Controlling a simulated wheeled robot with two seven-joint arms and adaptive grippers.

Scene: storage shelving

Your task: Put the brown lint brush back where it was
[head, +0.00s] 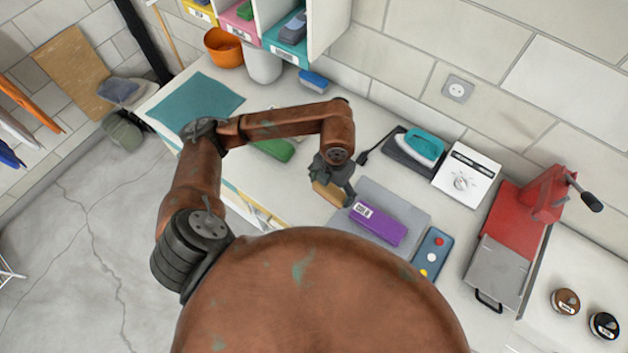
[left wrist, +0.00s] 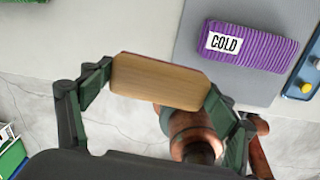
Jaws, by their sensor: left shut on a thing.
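The brown lint brush (left wrist: 160,82) is a light wooden block with a thin reddish edge. My left gripper (left wrist: 155,90) is shut on it, one finger at each end. In the head view the brush (head: 328,193) shows under my left gripper (head: 333,182), at the left edge of the grey mat (head: 418,203). I cannot tell whether it touches the table. A purple ribbed block (head: 378,222) with a white label lies on the mat; in the left wrist view its label reads COLD (left wrist: 250,44). My right gripper is not in view.
A blue panel with coloured buttons (head: 431,254) lies right of the mat. A teal iron (head: 418,146), a white box (head: 467,174) and a red press (head: 520,225) stand farther right. Cubbies (head: 300,30), a blue brush (head: 314,80) and a green object (head: 275,149) are also near my arm.

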